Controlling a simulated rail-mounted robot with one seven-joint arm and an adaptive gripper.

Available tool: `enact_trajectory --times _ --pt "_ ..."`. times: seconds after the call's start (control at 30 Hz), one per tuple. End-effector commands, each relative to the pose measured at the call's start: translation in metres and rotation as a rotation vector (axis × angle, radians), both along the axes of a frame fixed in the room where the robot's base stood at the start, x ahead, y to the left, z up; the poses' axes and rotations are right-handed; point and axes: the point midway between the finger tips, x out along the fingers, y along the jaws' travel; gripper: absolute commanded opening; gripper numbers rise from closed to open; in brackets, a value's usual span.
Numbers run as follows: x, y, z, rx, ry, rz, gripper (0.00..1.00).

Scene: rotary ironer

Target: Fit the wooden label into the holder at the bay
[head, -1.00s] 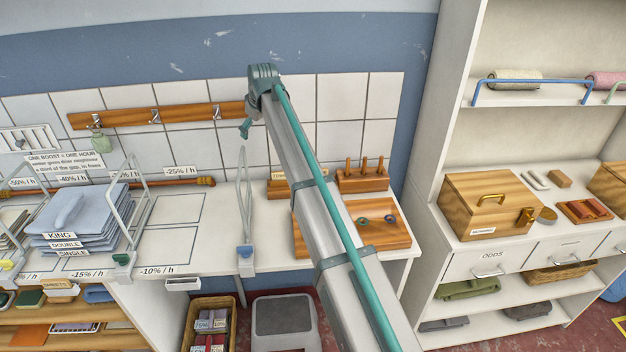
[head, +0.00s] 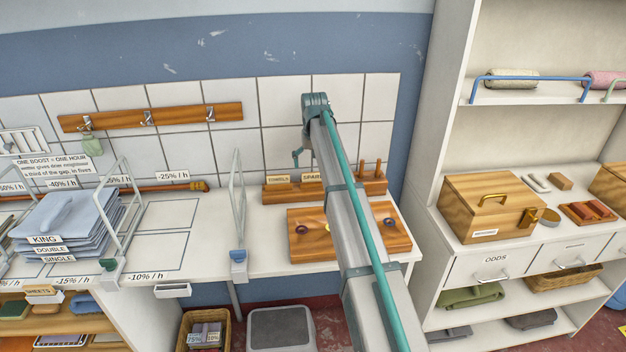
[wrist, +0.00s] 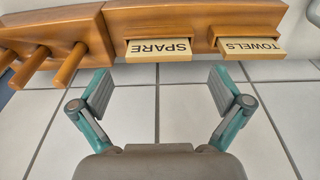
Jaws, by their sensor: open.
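Two wooden labels stand in slots of a wooden rack (head: 283,193) at the back of the counter: TOWELS (head: 277,179) and SPARE (head: 311,177). The wrist view shows SPARE (wrist: 159,49) and TOWELS (wrist: 251,45) upside down. My gripper (wrist: 160,93) is open and empty, its fingers apart just short of the SPARE label, not touching it. In the head view my arm hides most of the gripper. A small white holder (head: 172,291) hangs on the counter's front edge below the -10% / h sign; it looks empty.
A wooden board (head: 305,247) with rings lies in front of the rack. Wooden pegs (wrist: 47,65) rise beside the labels. A wire divider (head: 237,200) stands left of the board. Folded blue linen (head: 65,222) is at left. The marked bay (head: 160,247) is bare.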

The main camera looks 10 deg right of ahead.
Motion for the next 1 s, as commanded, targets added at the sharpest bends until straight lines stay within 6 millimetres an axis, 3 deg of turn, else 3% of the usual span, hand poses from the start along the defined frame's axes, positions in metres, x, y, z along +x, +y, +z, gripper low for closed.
enact_trajectory --times 0.17,0.5,0.73,0.77,1.0 --pt "0.001 -0.001 -0.009 0.000 0.001 0.001 1.00" --pt "0.007 -0.002 -0.049 0.000 0.001 0.001 1.00" --pt "0.008 -0.002 -0.052 0.000 -0.001 0.001 1.00" --pt "0.008 -0.002 -0.052 0.000 -0.001 0.001 0.98" --pt "0.008 -0.002 -0.052 0.000 -0.001 0.001 0.60"
